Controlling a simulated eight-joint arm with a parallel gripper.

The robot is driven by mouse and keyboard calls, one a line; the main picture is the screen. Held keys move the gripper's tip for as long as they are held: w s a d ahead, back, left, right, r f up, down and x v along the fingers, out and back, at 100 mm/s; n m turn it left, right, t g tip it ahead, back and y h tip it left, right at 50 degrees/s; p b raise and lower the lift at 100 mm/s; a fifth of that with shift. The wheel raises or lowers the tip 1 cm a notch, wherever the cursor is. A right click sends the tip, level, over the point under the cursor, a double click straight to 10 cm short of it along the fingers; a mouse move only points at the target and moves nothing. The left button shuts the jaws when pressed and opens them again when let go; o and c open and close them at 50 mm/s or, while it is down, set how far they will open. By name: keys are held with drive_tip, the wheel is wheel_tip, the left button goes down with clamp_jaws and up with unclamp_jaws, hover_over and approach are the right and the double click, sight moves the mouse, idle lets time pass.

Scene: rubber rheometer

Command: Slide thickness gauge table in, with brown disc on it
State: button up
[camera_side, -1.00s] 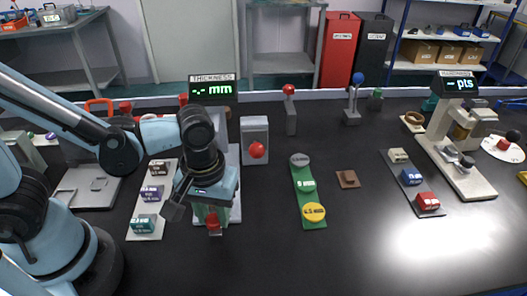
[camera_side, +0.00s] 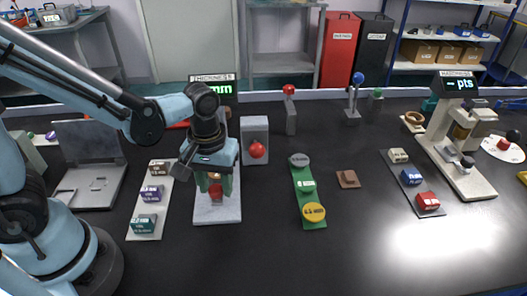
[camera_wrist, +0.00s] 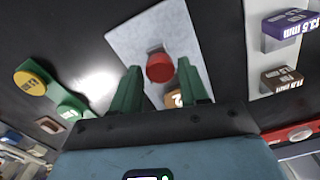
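The thickness gauge stands left of centre in the side view, with a pale base (camera_side: 217,214) and a "THICKNESS" display (camera_side: 212,90) partly hidden by my arm. Its red knob (camera_side: 215,192) sits on the base, with bare base in front of it. In the wrist view the knob (camera_wrist: 160,67) lies between the tips of my green fingers. A brown piece marked "2" (camera_wrist: 173,99), seemingly the brown disc, shows behind the knob, partly hidden by a finger. My gripper (camera_side: 215,186) is open at the knob, with gaps to both fingers (camera_wrist: 158,72). The sliding table itself is mostly hidden.
A strip of labelled blocks (camera_side: 150,210) lies close left of the gauge. A grey block with a red ball (camera_side: 256,148) stands close right, then a green strip of discs (camera_side: 304,184) and a small brown piece (camera_side: 348,179). The black bench front is clear.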

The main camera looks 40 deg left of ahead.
drive_tip(key=shift+o, duration=1)
drive_tip(key=shift+r, duration=0.1)
wheel_tip(320, 180, up, 12)
drive_tip(key=s+m+t, duration=0.2)
drive_tip(key=m, duration=0.1)
drive_tip(key=s+f+m+t, duration=0.1)
drive_tip(key=s+m+t, duration=0.1)
drive_tip(key=s+m, duration=0.1)
drive_tip(key=shift+s+f+t, duration=0.1)
drive_tip(key=shift+s+t, duration=0.1)
drive_tip(key=shift+t, duration=0.1)
drive_tip(key=shift+x, duration=5.85)
